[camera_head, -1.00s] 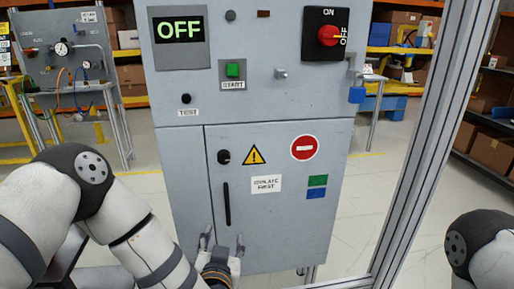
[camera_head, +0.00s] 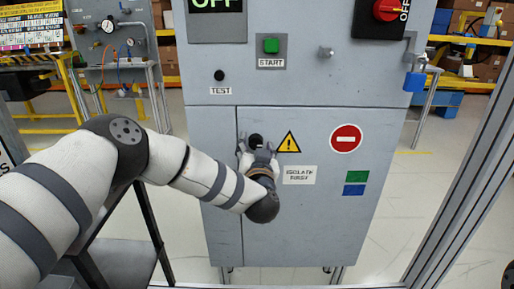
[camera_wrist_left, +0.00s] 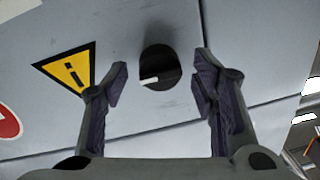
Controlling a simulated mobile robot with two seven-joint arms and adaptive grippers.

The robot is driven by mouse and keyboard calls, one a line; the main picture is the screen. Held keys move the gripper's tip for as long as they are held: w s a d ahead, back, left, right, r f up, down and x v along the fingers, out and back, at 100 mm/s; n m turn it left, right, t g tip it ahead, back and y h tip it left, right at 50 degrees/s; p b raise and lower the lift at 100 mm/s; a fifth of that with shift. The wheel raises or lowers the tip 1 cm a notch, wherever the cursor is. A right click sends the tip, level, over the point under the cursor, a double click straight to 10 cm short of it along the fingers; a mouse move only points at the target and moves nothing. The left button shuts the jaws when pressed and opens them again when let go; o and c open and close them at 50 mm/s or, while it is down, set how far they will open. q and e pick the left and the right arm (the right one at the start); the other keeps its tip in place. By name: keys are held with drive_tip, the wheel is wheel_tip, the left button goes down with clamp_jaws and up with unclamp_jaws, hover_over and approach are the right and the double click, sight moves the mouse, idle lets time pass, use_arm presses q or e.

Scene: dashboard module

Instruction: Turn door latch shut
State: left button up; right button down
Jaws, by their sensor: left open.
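The door latch is a round black knob (camera_head: 256,139) at the upper left of the cabinet door (camera_head: 300,225). In the left wrist view the knob (camera_wrist_left: 160,70) shows a white mark pointing toward the warning triangle. My left gripper (camera_head: 257,147) is open in front of the knob. In the left wrist view its two fingers (camera_wrist_left: 161,84) stand on either side of the knob, with gaps between. I cannot tell how far the tips are from the door. The door looks flush with the cabinet. My right gripper is out of view.
The warning triangle (camera_head: 289,143) is beside the knob. A metal frame post (camera_head: 465,180) stands at the right.

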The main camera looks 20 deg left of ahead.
use_arm(q)
drive_tip(key=shift+r, duration=0.1)
drive_tip(key=c, duration=1.2)
drive_tip(key=shift+o, duration=0.2)
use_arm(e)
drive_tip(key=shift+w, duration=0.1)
use_arm(q)
drive_tip(key=n, duration=0.3)
drive_tip(key=shift+r+n+p, duration=0.1)
drive_tip(key=shift+n+p, duration=0.25)
drive_tip(key=shift+n, duration=0.05)
drive_tip(key=n, duration=0.5)
drive_tip(key=shift+s+a+h, duration=0.1)
drive_tip(key=shift+h, duration=0.3)
drive_tip(key=n, duration=0.4)
drive_tip(key=shift+n+p, duration=0.3)
drive_tip(key=shift+a+n+h, duration=0.1)
drive_tip(key=shift+n+h, duration=0.2)
drive_tip(key=shift+n, duration=1.6)
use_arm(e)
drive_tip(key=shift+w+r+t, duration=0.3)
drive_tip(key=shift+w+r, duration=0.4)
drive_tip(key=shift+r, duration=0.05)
